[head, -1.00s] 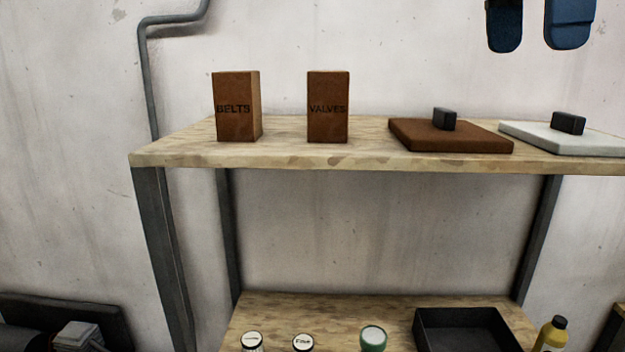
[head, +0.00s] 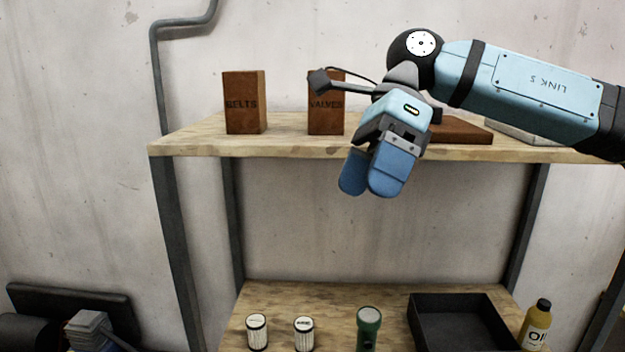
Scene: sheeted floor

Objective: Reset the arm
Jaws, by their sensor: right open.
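My right gripper (head: 368,184) hangs in front of the upper shelf, its blue fingers pointing down over the shelf's front edge. It is open and nothing shows between the fingers. My right arm (head: 530,85) comes in from the right edge at shelf height and above. It hides part of the brown box marked VALVES (head: 324,118) and most of the brown and white lidded slabs behind it. My left gripper is not in view.
The wooden upper shelf (head: 200,140) holds a brown box marked BELTS (head: 240,105) and a brown slab (head: 465,132). On the lower shelf stand two white-labelled cans (head: 257,333) (head: 304,334), a green flashlight (head: 368,330), a black tray (head: 412,325) and a yellow bottle (head: 536,326).

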